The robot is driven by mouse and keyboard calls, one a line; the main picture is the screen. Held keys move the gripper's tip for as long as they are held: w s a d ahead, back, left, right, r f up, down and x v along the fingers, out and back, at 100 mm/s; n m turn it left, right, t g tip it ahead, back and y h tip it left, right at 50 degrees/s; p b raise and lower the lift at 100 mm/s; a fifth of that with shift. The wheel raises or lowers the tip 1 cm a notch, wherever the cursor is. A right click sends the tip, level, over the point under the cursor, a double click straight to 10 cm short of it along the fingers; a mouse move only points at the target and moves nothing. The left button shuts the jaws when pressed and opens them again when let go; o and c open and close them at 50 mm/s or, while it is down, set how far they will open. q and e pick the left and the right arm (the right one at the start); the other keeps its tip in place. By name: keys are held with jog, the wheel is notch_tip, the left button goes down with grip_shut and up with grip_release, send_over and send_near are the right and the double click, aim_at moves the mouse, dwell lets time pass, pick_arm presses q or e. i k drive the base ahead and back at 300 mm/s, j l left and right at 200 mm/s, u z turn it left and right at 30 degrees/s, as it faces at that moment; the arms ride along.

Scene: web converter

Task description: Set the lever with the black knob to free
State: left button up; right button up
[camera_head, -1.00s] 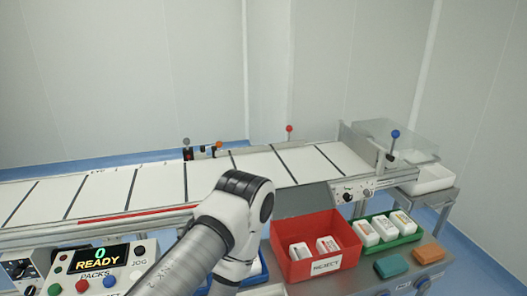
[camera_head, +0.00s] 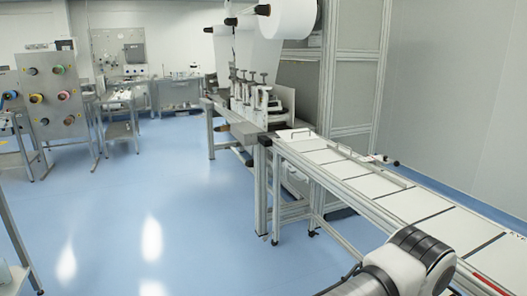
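Neither gripper is in view; only a white and black link of one of my arms shows at the bottom right, in front of the conveyor. A small fitting with dark ends (camera_head: 384,159) sits on the far side of the conveyor. Several upright posts with dark tops (camera_head: 252,76) stand in a row on the web converter (camera_head: 262,98), below the white roll. They are too small to tell whether one is the lever with the black knob. No free label or setting can be read.
The conveyor (camera_head: 372,184) with white panels runs from the machine to the lower right. A big white roll (camera_head: 292,16) hangs above. A panel with coloured knobs (camera_head: 58,100) and side tables stand at left. Blue floor (camera_head: 165,190) is clear between.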

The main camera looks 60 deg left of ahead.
aim_at(396, 164)
jog(key=u, duration=1.25)
